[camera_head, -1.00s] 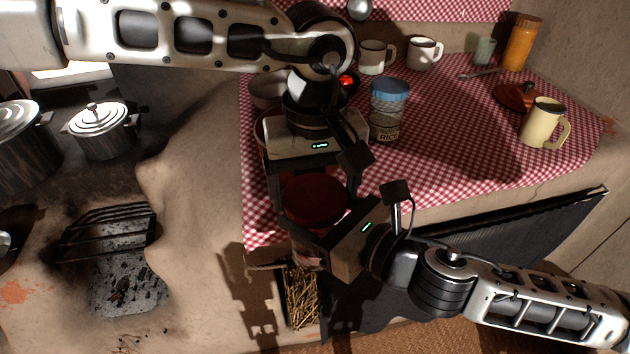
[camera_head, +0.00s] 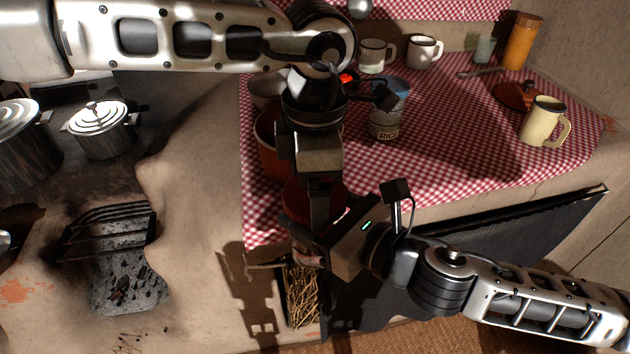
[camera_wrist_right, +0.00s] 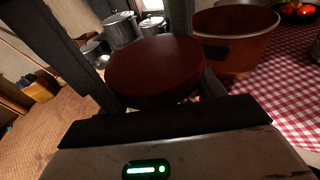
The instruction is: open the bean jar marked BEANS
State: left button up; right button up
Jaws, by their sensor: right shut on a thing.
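The bean jar (camera_head: 308,258) stands at the front left corner of the cloth, mostly hidden by my grippers, and no BEANS marking shows. Its round dark red lid (camera_head: 334,197) is on top, and the lid also shows in the right wrist view (camera_wrist_right: 155,70). My right gripper (camera_head: 303,236) is shut on the jar from the right, below the lid. My left gripper (camera_head: 318,215) points down over the lid, seen edge-on.
A red-brown pot (camera_head: 268,145) stands just behind the jar. A jar marked RICE (camera_head: 388,122) is behind to the right. A cream mug (camera_head: 541,122) stands far right. The cloth's middle right is clear. The hearth grate (camera_head: 105,232) is left.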

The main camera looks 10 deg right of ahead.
dwell(0.3)
pick_arm(q)
jog(key=o, duration=1)
jog(key=shift+r, duration=2.3)
jog(key=m, duration=0.2)
jog(key=r+m, duration=0.1)
jog(key=m, duration=0.2)
jog(key=shift+r, duration=0.2)
jog(key=m, duration=0.2)
jog(key=r+m, duration=0.1)
jog(key=m, duration=0.3)
jog(key=shift+r+m, duration=0.3)
jog(key=shift+m, duration=0.1)
jog(key=shift+f, duration=3.95)
